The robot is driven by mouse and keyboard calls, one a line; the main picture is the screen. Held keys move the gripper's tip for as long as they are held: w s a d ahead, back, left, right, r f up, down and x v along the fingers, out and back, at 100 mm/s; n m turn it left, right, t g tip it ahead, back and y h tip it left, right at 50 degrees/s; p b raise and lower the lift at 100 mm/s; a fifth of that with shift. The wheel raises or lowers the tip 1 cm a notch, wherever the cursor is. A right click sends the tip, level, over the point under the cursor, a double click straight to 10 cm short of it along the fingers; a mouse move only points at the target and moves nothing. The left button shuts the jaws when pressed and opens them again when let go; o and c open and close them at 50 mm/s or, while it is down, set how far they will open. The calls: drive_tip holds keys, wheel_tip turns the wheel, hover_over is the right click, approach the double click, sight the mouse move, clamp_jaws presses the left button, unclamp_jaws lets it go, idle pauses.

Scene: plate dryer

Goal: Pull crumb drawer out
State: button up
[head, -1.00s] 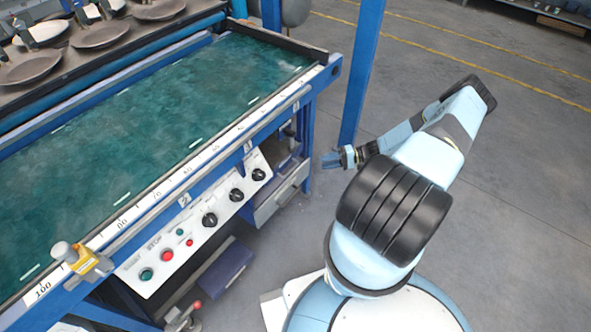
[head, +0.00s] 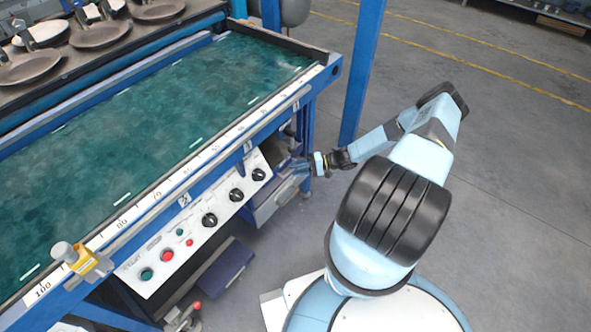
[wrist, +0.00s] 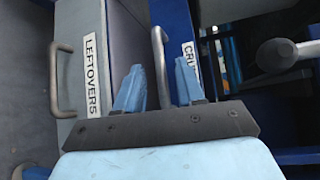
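In the wrist view, a pale metal handle (wrist: 160,62) stands beside a white label starting "CRU" (wrist: 189,62), whose remaining letters are cut off from sight. This is the crumb drawer's handle. My gripper (wrist: 160,78) is open, with its two blue fingers on either side of the handle in the picture. I cannot tell whether they touch it. In the head view, my gripper (head: 302,166) is at the drawer area under the table's right end. The arm partly hides that area.
A drawer labelled "LEFTOVERS" (wrist: 92,78) with its own handle (wrist: 60,80) lies to the left in the wrist view. In the head view, a control panel (head: 205,220) with knobs and a blue post (head: 362,70) are near. The floor to the right is open.

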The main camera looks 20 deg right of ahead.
drive_tip(key=shift+w+a, duration=0.15)
drive_tip(key=shift+a, duration=0.3)
drive_tip(key=shift+f, duration=0.1)
clamp_jaws()
idle(0.3)
